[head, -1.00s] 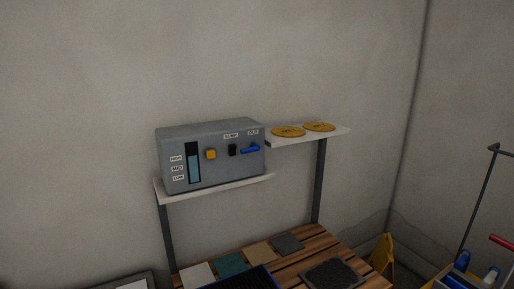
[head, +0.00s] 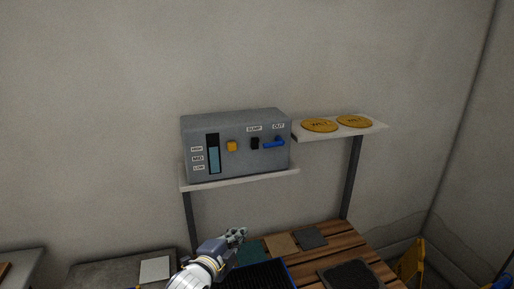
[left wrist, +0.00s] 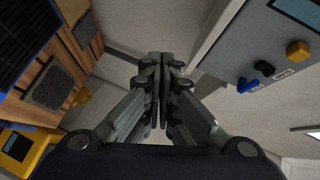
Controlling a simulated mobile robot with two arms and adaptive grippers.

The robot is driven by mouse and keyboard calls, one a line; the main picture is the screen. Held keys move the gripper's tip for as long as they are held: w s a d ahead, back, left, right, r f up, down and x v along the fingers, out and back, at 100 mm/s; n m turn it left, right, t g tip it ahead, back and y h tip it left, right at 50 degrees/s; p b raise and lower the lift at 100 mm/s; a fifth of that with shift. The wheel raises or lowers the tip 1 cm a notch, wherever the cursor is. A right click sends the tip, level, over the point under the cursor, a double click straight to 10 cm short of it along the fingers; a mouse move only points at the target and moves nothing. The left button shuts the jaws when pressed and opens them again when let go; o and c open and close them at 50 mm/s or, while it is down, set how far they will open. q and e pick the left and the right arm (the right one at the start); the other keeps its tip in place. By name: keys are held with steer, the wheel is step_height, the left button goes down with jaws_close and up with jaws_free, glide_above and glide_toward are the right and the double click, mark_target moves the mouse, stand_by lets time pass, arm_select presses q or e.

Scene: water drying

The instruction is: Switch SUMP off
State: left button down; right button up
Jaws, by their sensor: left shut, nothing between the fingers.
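A grey control box (head: 236,160) stands on a small wall shelf in the head view. Its front has a level gauge marked HIGH, MID and LOW, a yellow knob (head: 232,146), a black switch (head: 255,143) below the SUMP label (head: 254,128), and a blue lever (head: 273,143) below the OUT label. My left gripper (head: 240,235) is below the box, over the bench, apart from it. In the left wrist view my left gripper (left wrist: 160,60) is shut and empty. There the black switch (left wrist: 264,68) and blue lever (left wrist: 248,86) show at the upper right.
A second shelf (head: 350,131) with two yellow discs (head: 320,125) is right of the box. The slatted wooden bench (head: 330,252) below holds several coloured squares and a dark mat (head: 350,274). The wall space around the box is clear.

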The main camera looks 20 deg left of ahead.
mark_target(255, 143)
arm_select(q)
steer(key=w+r+m+t+h, duration=0.1)
steer(key=r+m+t, duration=0.1)
steer(key=r, duration=0.6)
steer(key=w+d+r+m+t+h, duration=0.1)
steer(key=r+m, duration=0.3)
steer(key=r, duration=0.4)
steer(key=shift+w+r+t+h, duration=0.3)
steer(key=shift+w+r+t, duration=0.1)
steer(key=shift+w, duration=0.1)
arm_select(e)
steer(key=shift+d+r, duration=0.4)
arm_select(q)
steer(key=shift+w+p, duration=0.1)
steer(key=shift+p, duration=0.2)
steer(key=shift+w+a+p+x, duration=0.1)
steer(key=shift+a+p+x, duration=0.55)
steer(key=shift+x, duration=1.45)
steer(key=shift+w+a+p+x, duration=0.1)
steer(key=shift+a+p+x, duration=0.2)
steer(key=shift+p+x, duration=1.25)
steer(key=shift+w+a+p+x, duration=0.15)
steer(key=shift+a+x, duration=0.3)
steer(key=shift+x, duration=2.2)
arm_select(e)
steer(key=shift+a+r, duration=0.2)
steer(key=shift+r, duration=2.2)
arm_select(q)
steer(key=shift+r, duration=0.1)
